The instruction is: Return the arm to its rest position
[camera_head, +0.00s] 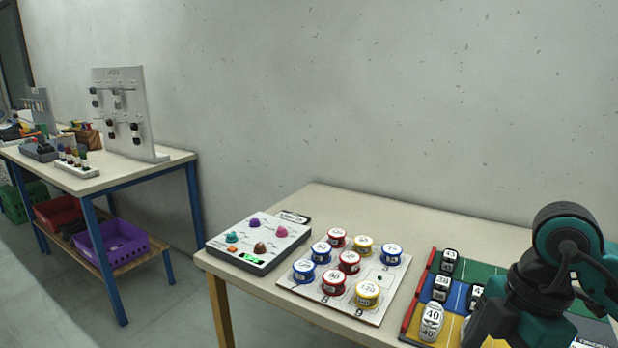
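A black and teal arm of mine comes in at the right edge, in front of the coloured board. Its dark lower part runs down out of the picture at the bottom, and no fingertips show. My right gripper is not in view, so I cannot see whether it holds anything. My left arm and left gripper are not in view either.
The near table (324,199) bears a grey device with coloured knobs (260,240), a white board with several round numbered tins (347,262), and a coloured board (469,271) with numbered blocks partly behind my arm. A blue-legged table (178,158) stands far left.

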